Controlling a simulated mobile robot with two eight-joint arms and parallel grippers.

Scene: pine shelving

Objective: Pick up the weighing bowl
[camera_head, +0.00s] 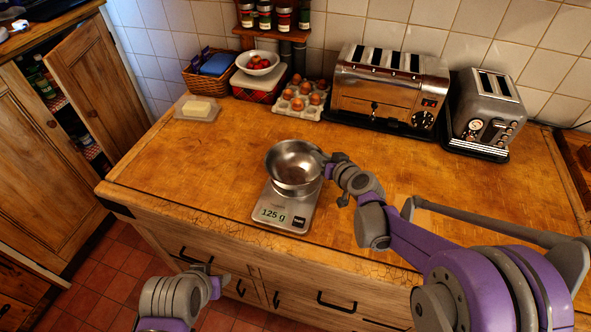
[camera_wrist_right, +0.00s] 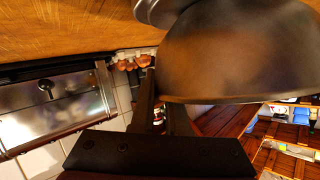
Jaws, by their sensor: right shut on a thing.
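The weighing bowl (camera_head: 292,163) is a shiny round steel bowl at the grey kitchen scale (camera_head: 285,213) near the counter's front edge. The scale's display reads 125 g. My right gripper (camera_head: 328,163) is shut on the bowl's right rim. In the right wrist view, the bowl (camera_wrist_right: 245,50) fills the upper right, with its rim at the dark fingers (camera_wrist_right: 163,100). Whether the bowl touches the scale or hangs just above it, I cannot tell. My left gripper (camera_head: 219,284) is low in front of the drawers, away from the bowl; its finger opening is unclear.
Behind stand an egg tray (camera_head: 285,108), a large toaster (camera_head: 388,85) and a smaller toaster (camera_head: 484,112). A butter dish (camera_head: 198,108), a wicker basket (camera_head: 205,82) and a white bowl of red fruit (camera_head: 257,63) are back left. The wooden counter (camera_head: 190,165) left of the scale is clear.

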